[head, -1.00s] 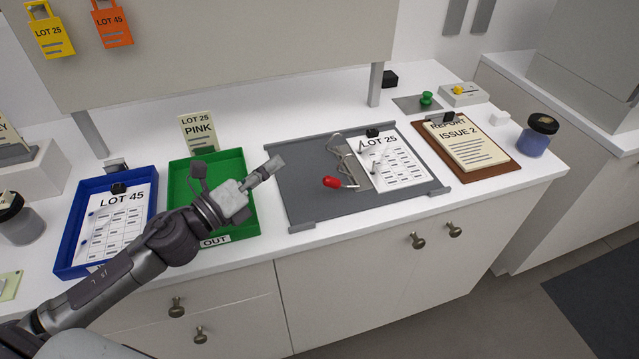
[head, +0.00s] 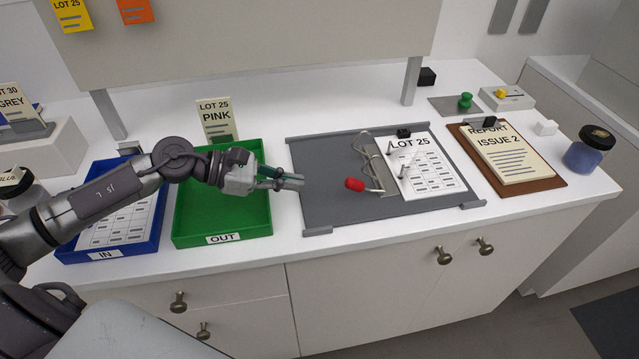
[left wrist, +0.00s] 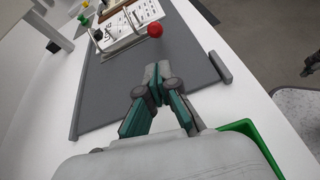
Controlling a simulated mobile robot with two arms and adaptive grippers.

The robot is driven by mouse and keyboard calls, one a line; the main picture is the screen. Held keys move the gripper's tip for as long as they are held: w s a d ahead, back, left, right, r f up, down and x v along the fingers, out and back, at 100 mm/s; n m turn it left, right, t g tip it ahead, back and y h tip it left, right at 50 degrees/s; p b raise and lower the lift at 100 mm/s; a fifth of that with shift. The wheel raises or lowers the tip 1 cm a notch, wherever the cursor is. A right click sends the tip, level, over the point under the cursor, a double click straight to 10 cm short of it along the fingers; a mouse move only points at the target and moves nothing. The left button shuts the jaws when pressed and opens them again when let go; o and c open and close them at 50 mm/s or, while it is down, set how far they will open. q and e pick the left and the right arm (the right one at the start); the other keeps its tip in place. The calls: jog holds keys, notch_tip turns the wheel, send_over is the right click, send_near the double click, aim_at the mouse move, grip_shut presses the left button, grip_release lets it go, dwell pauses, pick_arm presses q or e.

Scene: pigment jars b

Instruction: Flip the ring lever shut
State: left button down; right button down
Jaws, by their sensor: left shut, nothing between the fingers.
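The ring lever has a red knob (head: 355,184) on a metal arm, beside the metal rings (head: 370,155) of a binder mechanism on the grey board (head: 330,206). The rings look open, standing up at the left edge of the LOT 25 sheet (head: 422,172). In the left wrist view the red knob (left wrist: 155,30) is just beyond the fingertips. My left gripper (head: 301,182) is shut and empty, over the left edge of the board, to the left of the knob and apart from it. It also shows in the left wrist view (left wrist: 158,72).
A green OUT tray (head: 222,238) and a blue IN tray (head: 105,255) stand left of the board. A brown clipboard (head: 548,185) and a jar (head: 588,150) are at the right. The board between gripper and knob is clear.

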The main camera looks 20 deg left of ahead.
aim_at(335, 199)
pick_arm(q)
jog(key=p+x, duration=0.3)
jog(key=x, duration=0.5)
jog(key=shift+w+d+r, duration=0.15)
jog(key=shift+d, duration=0.05)
jog(key=shift+w+d+f, duration=0.25)
jog(key=shift+d+f, duration=0.15)
jog(key=shift+d, duration=0.05)
